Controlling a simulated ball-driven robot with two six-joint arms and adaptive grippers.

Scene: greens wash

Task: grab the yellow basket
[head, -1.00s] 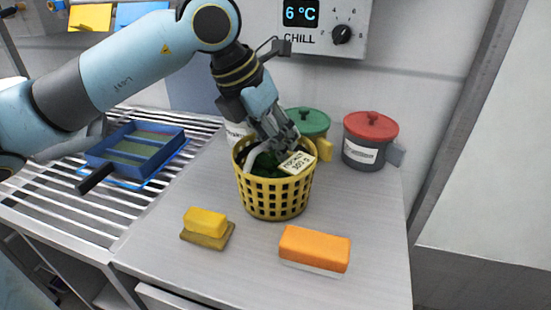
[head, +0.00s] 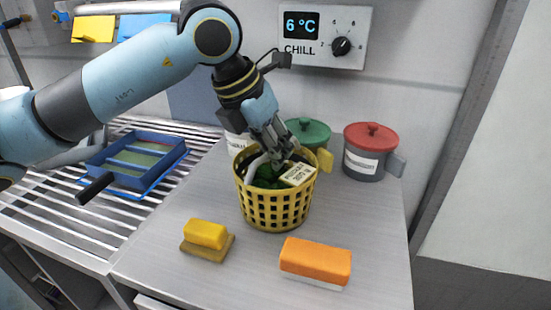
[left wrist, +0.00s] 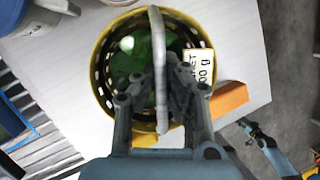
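The yellow basket (head: 274,205) stands upright on the grey worktop (head: 235,275). It holds dark green leaves (head: 264,180) and bears a pale label (head: 298,175). Its light grey handle (left wrist: 157,40) arches over the opening. My left gripper (head: 278,155) reaches down into the top of the basket from above. In the left wrist view, its fingers (left wrist: 160,72) lie close on either side of the handle and look shut on it; the exact contact is hard to see.
A yellow sponge (head: 206,235) and an orange-and-white block (head: 315,262) lie in front of the basket. A green-lidded pot (head: 309,131) and a red-lidded pot (head: 371,150) stand behind it. A blue tray (head: 137,160) rests on the slatted rack at left.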

